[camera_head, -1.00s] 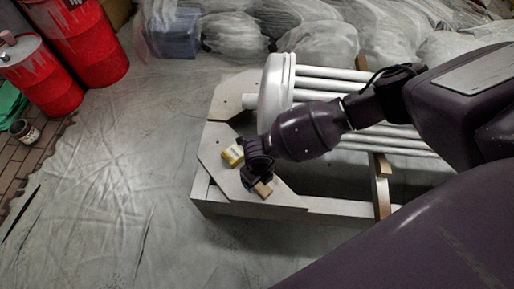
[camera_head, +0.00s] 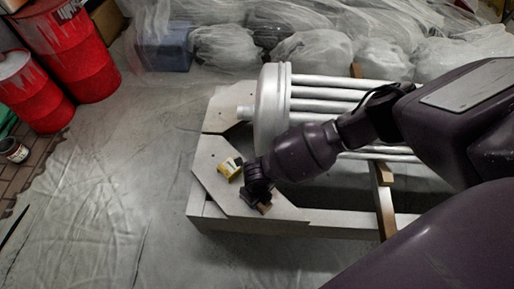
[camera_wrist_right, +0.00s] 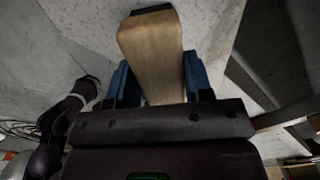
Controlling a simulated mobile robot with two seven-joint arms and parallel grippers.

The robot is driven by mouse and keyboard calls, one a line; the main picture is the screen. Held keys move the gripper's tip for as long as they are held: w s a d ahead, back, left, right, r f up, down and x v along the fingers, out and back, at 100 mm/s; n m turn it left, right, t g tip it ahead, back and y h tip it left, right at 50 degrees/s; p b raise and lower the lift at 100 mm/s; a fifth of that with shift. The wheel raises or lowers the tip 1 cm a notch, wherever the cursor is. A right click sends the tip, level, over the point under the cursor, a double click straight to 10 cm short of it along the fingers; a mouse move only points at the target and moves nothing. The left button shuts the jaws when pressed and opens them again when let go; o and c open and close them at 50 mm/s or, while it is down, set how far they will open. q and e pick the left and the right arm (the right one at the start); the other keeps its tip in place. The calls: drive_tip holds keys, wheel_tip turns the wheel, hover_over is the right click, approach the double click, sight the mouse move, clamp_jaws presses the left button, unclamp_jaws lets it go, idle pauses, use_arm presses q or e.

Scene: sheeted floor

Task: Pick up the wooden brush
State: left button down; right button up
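The wooden brush (camera_head: 265,208) shows as a small brown piece at the front left of the wooden frame in the head view. In the right wrist view the brush (camera_wrist_right: 152,55) is a pale brown wooden piece with a dark far end, pointing away from the camera. My right gripper (camera_head: 260,198) is over it. Its blue fingers (camera_wrist_right: 158,80) lie close against both sides of the brush, with no clear gap. Whether the brush is off the board cannot be told.
Red drums (camera_head: 75,50) stand at the far left. The sheeted floor (camera_head: 110,190) at left is clear.

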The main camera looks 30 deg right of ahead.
drive_tip(key=shift+c, duration=1.3)
